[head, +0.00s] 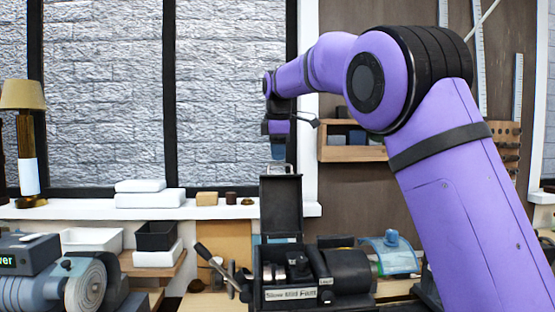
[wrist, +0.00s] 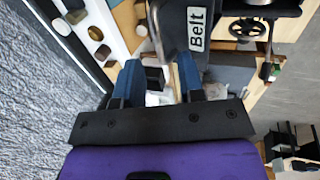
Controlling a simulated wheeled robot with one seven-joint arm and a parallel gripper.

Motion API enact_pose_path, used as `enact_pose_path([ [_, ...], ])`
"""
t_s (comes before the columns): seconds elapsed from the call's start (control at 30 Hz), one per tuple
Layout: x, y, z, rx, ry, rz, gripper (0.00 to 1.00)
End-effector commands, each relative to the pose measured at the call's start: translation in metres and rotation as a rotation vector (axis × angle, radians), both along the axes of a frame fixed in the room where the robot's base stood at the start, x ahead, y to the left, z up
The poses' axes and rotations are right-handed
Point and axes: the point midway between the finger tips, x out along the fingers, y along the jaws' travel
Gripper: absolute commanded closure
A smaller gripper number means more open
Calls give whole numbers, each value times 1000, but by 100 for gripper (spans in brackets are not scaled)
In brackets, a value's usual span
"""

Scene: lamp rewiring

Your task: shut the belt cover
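The belt cover (head: 281,206) is a black lid standing upright, open, on the small dark machine (head: 318,272) in the head view. A pale metal handle (head: 280,169) shows at its top edge. In the wrist view the dark cover (wrist: 172,28) carries a white "Belt" label (wrist: 197,30) and lies just beyond my fingers. My gripper (head: 277,152) points down just above the cover's top edge in the head view. In the wrist view its two blue fingers (wrist: 160,72) are apart, with no held thing visible between them. I cannot tell whether a finger touches the cover.
A lever (head: 212,262) sticks out left of the machine. A grinder wheel (head: 86,287) stands at the far left. White boxes (head: 150,199) and small blocks lie on the window sill (head: 240,211) behind. A blue clear-shielded device (head: 390,256) stands to the right.

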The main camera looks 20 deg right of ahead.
Motion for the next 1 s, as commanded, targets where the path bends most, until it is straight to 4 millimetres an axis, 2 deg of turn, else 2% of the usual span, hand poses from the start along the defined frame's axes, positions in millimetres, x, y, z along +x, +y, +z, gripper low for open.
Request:
enact_pose_path([
  [0.1, 4, -1, -13, -1, 1, 0, 64],
  [0.23, 7, -2, -22, 0, -1, -1, 64],
  [0.57, 7, -2, -24, 0, -1, -1, 64],
  [0.73, 7, -2, -24, 0, -1, -1, 100],
  [1.0, 7, -2, -24, 0, -5, -1, 100],
])
